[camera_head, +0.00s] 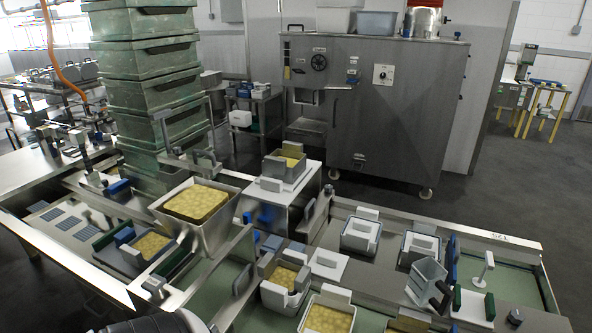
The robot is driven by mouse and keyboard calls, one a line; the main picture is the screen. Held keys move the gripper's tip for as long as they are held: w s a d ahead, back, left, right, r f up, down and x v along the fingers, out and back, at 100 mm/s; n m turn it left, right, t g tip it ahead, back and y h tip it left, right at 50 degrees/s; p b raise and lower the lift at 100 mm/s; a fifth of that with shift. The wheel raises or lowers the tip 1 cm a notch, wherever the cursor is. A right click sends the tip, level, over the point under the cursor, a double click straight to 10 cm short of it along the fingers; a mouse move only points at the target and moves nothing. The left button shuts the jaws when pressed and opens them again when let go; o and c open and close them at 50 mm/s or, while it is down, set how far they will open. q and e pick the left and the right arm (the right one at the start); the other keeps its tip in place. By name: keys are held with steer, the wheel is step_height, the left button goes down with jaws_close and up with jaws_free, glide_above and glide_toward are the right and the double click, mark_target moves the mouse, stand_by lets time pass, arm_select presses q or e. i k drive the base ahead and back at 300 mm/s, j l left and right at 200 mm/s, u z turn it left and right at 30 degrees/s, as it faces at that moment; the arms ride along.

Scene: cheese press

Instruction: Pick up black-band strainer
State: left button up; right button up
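A grey, slanted-sided open container with a dark band or handle at its lower right (428,280) stands tilted at the right of the near work table. It may be the black-band strainer, but it is too small to be sure. A dark rounded shape (150,325) is cut off by the bottom edge at the left; I cannot tell whether it is part of my arm.
A metal pan with a yellow block (196,203) stands left of centre. White moulds (361,235) and yellow-filled containers (327,319) crowd the table. A small white stand (484,268) is at the right. Stacked green crates (152,60) rise at the back left. A large steel cabinet (385,110) stands behind.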

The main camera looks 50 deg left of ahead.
mark_target(284, 276)
steer(key=u, duration=1.8)
